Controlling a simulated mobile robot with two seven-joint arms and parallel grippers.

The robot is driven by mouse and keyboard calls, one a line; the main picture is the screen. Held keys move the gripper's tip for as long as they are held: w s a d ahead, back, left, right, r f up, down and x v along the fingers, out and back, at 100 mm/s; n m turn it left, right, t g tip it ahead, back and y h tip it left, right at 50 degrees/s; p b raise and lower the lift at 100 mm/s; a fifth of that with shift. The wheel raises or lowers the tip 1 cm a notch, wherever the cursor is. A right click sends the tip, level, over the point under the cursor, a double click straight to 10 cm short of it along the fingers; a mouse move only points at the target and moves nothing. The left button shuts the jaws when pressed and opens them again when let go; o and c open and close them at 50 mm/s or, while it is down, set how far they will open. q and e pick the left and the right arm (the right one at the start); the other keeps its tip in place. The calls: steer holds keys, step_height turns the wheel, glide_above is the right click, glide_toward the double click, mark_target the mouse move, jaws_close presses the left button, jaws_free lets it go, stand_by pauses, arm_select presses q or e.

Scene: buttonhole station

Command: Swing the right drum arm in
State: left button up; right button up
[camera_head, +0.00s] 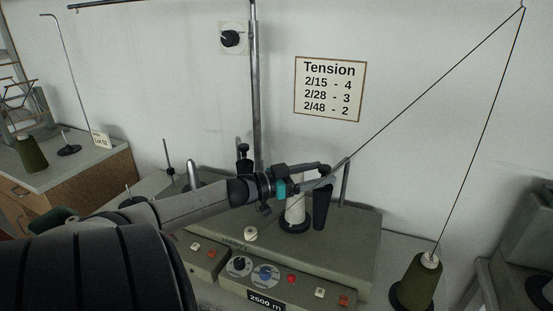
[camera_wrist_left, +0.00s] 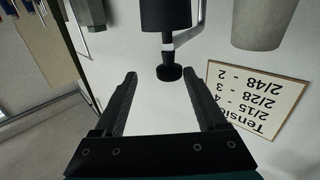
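The right drum arm carries a black roller (camera_head: 322,208) on the right of the machine, beside the white thread cone (camera_head: 296,213). In the left wrist view, which is upside down, the roller (camera_wrist_left: 165,15) hangs on a thin metal bracket, with a round black knob (camera_wrist_left: 169,73) at its end. My left gripper (camera_head: 318,178) reaches in from the left above the cone, near the top of the roller. Its two fingers are spread in the wrist view (camera_wrist_left: 163,88), with the knob just beyond and between the tips. Nothing is gripped. My right gripper is not in view.
The grey machine (camera_head: 350,245) has a front panel with dials and buttons. A vertical pole (camera_head: 256,90) rises behind my arm. A green thread cone (camera_head: 421,281) stands at right, its thread running up high. A tension sign (camera_head: 330,89) hangs on the wall.

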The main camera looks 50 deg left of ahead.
arm_select(q)
steer(key=p+v, duration=0.2)
steer(key=v, duration=0.9)
steer(key=shift+s+p, duration=0.3)
